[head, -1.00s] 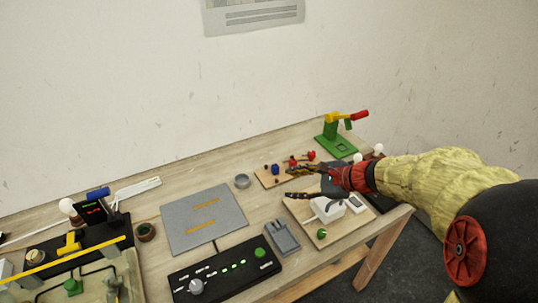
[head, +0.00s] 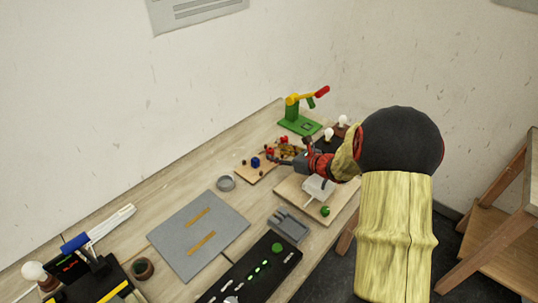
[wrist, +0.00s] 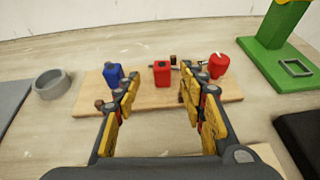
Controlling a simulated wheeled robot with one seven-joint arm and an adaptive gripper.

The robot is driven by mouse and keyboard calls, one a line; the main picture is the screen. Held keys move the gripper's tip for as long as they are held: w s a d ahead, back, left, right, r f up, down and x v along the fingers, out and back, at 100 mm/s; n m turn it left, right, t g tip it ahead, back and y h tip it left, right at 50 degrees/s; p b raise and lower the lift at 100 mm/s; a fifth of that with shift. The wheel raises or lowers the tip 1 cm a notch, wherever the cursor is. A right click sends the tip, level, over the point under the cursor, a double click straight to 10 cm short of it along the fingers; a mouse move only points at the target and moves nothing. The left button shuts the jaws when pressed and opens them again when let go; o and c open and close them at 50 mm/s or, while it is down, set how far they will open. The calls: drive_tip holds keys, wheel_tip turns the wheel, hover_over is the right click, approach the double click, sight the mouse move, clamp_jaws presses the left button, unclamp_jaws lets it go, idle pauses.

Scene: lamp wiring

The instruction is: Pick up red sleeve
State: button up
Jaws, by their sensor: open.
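The red sleeve (wrist: 162,73), a small boxy red piece, stands on a wooden board (wrist: 145,103) in the wrist view. My gripper (wrist: 158,88) is open, with one yellow-and-black finger to each side of the red sleeve's line. The sleeve shows in the gap, beyond the fingers, and nothing is held. In the head view my gripper (head: 283,157) is low over the board, and its fingers partly hide the red pieces there. A blue sleeve (wrist: 113,75) stands left of the red one. A rounder red piece (wrist: 218,65) stands to the right, just past the right finger.
A grey ring-shaped dish (wrist: 52,84) lies left of the board. A green stand (head: 299,122) with a yellow and red arm is behind it. A grey mat (head: 175,238) and a black control box (head: 248,272) lie nearer. Bare table shows in front of the board.

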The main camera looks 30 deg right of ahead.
sight(272, 151)
drive_tip(key=b+x, duration=0.2)
drive_tip(key=x, duration=0.2)
drive_tip(key=shift+w+f, duration=0.15)
drive_tip(key=shift+w, duration=0.25)
drive_tip(key=shift+c, duration=0.6)
drive_tip(key=c, duration=0.7)
drive_tip(key=shift+c, duration=0.9)
